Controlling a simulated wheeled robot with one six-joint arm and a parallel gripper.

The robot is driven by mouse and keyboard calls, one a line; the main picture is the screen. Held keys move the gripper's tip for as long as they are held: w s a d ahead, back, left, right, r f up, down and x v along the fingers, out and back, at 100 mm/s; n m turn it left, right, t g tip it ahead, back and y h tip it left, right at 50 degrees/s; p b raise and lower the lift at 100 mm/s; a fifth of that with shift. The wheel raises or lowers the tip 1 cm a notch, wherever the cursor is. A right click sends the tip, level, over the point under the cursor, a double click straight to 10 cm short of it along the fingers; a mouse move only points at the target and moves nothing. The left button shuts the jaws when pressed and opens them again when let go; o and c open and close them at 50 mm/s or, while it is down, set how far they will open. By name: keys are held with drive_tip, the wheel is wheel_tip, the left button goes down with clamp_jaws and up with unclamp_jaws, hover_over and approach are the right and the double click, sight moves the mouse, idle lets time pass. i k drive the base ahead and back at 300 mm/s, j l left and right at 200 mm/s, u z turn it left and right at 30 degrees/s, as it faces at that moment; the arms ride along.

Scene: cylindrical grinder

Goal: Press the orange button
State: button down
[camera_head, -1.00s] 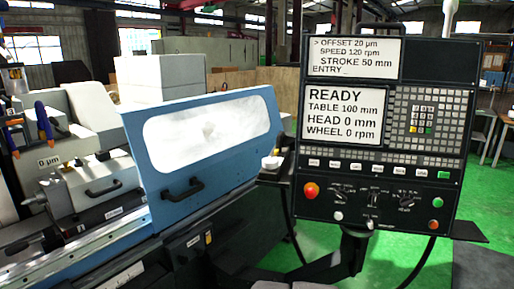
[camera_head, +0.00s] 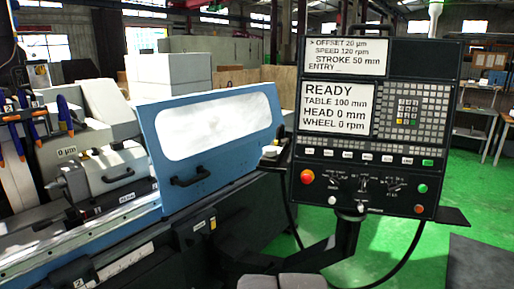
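The control panel (camera_head: 460,130) stands upright right of centre, facing me. A large round orange-red button (camera_head: 306,177) sits at the left of its lower control row. A smaller orange-red button (camera_head: 418,209) sits at the panel's lower right, below a green button (camera_head: 422,188). I cannot tell by colour alone which of the two is the orange one. Nothing touches either button. My gripper is not in view.
Knobs (camera_head: 362,185) and two white buttons (camera_head: 361,209) lie between them. The blue machine guard (camera_head: 161,147) with its handle stands left of the panel. Unclear grey shapes (camera_head: 282,281) show at the bottom edge.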

sight(419, 209)
drive_tip(key=z, duration=1.4)
